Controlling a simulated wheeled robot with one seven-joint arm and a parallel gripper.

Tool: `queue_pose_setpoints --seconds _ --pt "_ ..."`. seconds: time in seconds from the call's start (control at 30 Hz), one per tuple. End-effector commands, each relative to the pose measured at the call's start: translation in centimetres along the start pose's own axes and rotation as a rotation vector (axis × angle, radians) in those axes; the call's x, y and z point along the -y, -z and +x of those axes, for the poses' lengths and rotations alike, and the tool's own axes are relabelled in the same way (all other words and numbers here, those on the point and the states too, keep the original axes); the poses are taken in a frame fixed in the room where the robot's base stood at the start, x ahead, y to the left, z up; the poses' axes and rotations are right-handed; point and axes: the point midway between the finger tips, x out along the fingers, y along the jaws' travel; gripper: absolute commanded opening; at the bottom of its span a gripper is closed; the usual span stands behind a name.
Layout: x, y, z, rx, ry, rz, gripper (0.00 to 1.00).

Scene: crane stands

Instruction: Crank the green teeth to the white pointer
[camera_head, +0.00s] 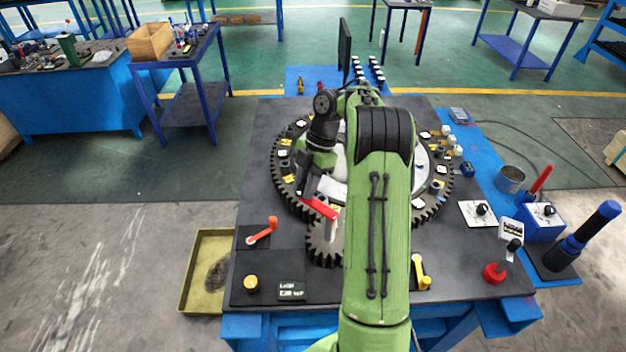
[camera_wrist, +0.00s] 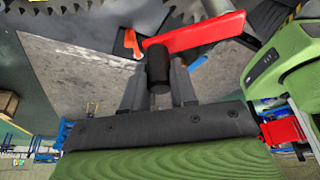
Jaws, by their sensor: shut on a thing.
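A red crank arm (camera_head: 320,208) sits above a small dark gear (camera_head: 322,246) on the table, in front of the large toothed ring (camera_head: 283,186). My gripper (camera_head: 308,193) is at the crank's far left end. In the wrist view my gripper (camera_wrist: 158,82) is shut on the black crank handle (camera_wrist: 158,62), which hangs from one end of the red arm (camera_wrist: 205,34). A grey shaft (camera_wrist: 222,10) meets the arm's other end. My arm hides the middle of the ring and part of the small gear. I cannot make out green teeth or a white pointer.
An orange-red lever (camera_head: 262,232) stands left of the small gear, and a yellow knob (camera_head: 251,283) at the front left. A dark screen (camera_head: 345,50) rises behind.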

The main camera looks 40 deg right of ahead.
Motion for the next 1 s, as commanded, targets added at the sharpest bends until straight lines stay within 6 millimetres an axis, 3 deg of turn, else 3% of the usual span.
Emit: queue_pose_setpoints --seconds 0.5,1.0 --pt "1.1 2.9 1.3 -0.002 0.154 -0.38 0.0" --pt "1.8 3.6 1.5 -0.003 0.2 -0.489 0.0"
